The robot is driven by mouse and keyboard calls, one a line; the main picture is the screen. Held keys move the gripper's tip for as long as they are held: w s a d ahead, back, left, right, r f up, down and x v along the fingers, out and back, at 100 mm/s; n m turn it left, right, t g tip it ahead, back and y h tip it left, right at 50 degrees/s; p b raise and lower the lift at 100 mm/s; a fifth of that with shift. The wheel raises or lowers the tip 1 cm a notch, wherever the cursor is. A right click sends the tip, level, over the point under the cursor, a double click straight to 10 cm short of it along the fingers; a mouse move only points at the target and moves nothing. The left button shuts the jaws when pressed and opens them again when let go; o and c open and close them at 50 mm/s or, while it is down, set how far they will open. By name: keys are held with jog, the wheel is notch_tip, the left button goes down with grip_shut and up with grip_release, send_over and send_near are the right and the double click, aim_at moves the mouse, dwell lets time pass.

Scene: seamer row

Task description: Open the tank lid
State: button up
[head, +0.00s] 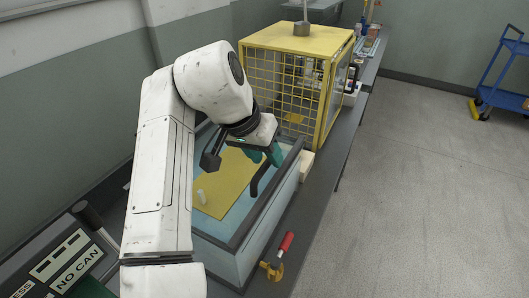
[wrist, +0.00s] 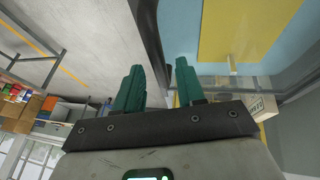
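The tank (head: 270,225) is a light blue box with a dark rim, in the middle of the head view. Through its top shows a yellow panel (head: 225,185), also seen in the wrist view (wrist: 245,30). A black curved handle (head: 260,182) stands at the tank's right side; I cannot tell whether the lid is a separate pane. My gripper (head: 266,160) is above the tank's far right part, close to the handle. In the wrist view its teal fingers (wrist: 160,82) are apart with nothing held; a dark bar shows between them. Contact with the handle cannot be told.
A yellow mesh cage (head: 285,80) stands just behind the tank. A red-handled clamp (head: 276,257) is at the tank's near right corner. A blue cart (head: 500,75) stands far right. The floor right is clear.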

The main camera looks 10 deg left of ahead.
grip_shut()
jog(key=shift+r, duration=0.1)
dwell(0.4)
